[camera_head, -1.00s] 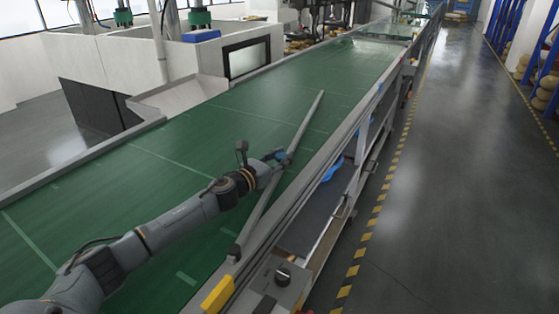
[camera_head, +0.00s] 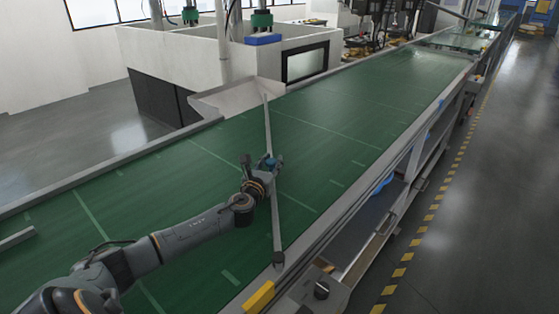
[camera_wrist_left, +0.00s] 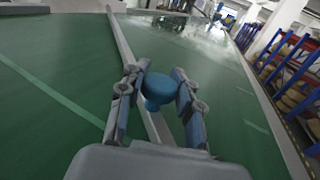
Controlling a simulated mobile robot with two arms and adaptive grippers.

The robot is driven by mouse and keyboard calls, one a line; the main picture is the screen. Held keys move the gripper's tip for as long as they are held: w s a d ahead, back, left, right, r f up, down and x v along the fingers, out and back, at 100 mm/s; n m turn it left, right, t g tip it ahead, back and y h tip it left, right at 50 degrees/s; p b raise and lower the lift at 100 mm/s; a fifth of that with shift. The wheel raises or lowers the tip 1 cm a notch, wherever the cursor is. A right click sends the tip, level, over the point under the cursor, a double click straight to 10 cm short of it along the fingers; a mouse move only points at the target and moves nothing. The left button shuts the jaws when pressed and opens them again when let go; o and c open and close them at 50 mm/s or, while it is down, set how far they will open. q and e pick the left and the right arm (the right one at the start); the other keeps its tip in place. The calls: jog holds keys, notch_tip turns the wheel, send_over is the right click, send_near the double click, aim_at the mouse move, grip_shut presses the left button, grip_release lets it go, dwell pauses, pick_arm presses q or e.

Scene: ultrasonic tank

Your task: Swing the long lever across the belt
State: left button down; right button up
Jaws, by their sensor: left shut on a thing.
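The long grey lever (camera_head: 275,222) lies across the green belt (camera_head: 330,131) in the head view. Its pivot end is at the near belt edge, and its far tip is near the chute at the far edge. A blue knob stands on the lever about midway, and it shows clearly in the left wrist view (camera_wrist_left: 159,88). My left gripper (camera_head: 268,167) is at the knob. In the wrist view its two fingers are on both sides of the knob, closed on it. My right gripper is not in view.
A metal chute (camera_head: 238,95) meets the far belt edge by a white machine (camera_head: 190,60). A yellow block (camera_head: 259,297) and a control box with a dark knob (camera_head: 321,290) are at the near edge. The belt surface to the right of the lever is clear.

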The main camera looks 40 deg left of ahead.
pick_arm(q)
jog(key=shift+s+f, duration=0.2)
jog(key=shift+f, duration=0.15)
jog(key=c, duration=1.1)
grip_release()
jog(key=shift+o, duration=0.8)
jog(key=shift+s+a+r, duration=0.25)
jog(key=shift+s+d, duration=0.25)
jog(key=shift+s, duration=0.1)
jog(key=v, duration=1.1)
jog(key=shift+s, duration=0.1)
